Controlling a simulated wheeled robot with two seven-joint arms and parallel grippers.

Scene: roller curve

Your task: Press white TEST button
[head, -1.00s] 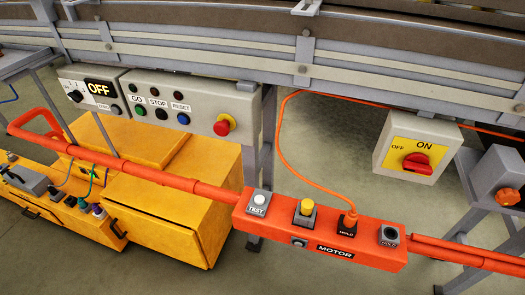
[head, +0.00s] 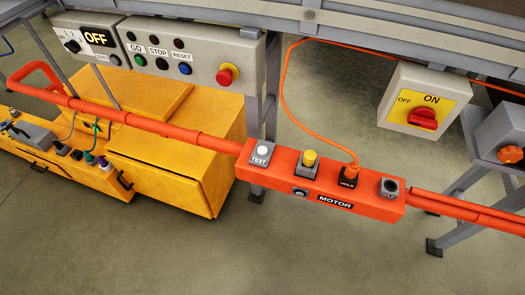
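The white TEST button (head: 263,151) sits on a grey block labelled TEST at the left end of the orange-red motor bar (head: 310,202). It looks raised, and nothing touches it. A yellow button (head: 310,157) stands to its right on the same bar. Neither my left nor my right gripper shows in the head view.
A grey control box (head: 185,55) with GO, STOP, RESET and a red knob hangs above left. A yellow cabinet (head: 170,165) stands below left. A yellow-faced switch box (head: 420,100) hangs at right. An orange cable (head: 285,100) loops above the bar.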

